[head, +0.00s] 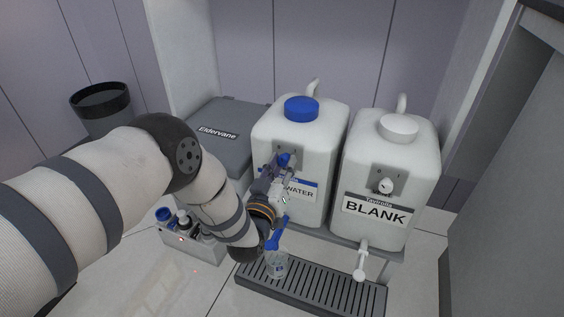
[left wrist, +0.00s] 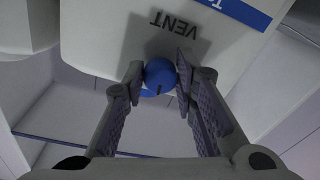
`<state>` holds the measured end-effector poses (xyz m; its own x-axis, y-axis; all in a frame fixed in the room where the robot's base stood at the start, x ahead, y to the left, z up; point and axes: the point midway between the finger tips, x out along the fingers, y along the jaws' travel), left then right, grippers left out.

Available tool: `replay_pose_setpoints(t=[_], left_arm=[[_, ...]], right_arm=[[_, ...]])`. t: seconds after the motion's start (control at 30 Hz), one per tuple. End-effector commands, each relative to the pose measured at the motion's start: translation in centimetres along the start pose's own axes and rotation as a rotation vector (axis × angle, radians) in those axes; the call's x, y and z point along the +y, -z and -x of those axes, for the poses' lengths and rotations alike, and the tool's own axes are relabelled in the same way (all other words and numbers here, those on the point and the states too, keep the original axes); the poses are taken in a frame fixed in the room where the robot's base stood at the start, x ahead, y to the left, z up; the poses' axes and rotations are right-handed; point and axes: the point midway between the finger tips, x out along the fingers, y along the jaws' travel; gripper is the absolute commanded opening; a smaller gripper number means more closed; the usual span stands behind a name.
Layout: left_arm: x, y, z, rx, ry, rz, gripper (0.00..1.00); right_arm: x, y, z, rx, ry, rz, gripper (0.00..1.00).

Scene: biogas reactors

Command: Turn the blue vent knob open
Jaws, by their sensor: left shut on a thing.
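The blue vent knob (left wrist: 159,76) sits below the upside-down word VENT in the left wrist view. In the head view it shows as a small blue spot (head: 284,159) on the front plate of the white tank with the blue cap (head: 300,130). My left gripper (left wrist: 157,80) has its two fingers on either side of the knob and is shut on it. A dark mark shows on the knob's face. In the head view my left gripper (head: 274,172) partly covers the plate and the tank's WATER label. My right gripper is in neither view.
A second white tank labelled BLANK (head: 421,160) stands close on the right, with a white knob (head: 385,185) and white tap (head: 361,262). A blue tap (head: 275,236) and clear vessel (head: 277,264) are below my gripper, above a slotted drip tray (head: 312,292). A grey box (head: 222,125) stands left.

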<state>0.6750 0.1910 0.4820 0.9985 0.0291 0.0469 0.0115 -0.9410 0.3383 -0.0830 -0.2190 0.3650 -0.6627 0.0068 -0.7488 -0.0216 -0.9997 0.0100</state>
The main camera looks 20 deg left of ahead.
Motion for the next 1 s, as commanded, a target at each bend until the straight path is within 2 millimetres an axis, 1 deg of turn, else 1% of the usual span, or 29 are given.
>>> replay_pose_setpoints(t=[0.6,0.8,1.0], left_arm=[[-0.1,0.0,0.0,0.024,-0.040,-0.573,0.00],[-0.1,0.0,0.0,0.032,-0.051,-0.728,0.00],[-0.2,0.0,0.0,0.036,-0.057,-0.844,0.00]], right_arm=[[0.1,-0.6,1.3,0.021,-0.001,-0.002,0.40],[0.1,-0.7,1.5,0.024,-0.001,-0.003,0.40],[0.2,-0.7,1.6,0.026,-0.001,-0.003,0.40]])
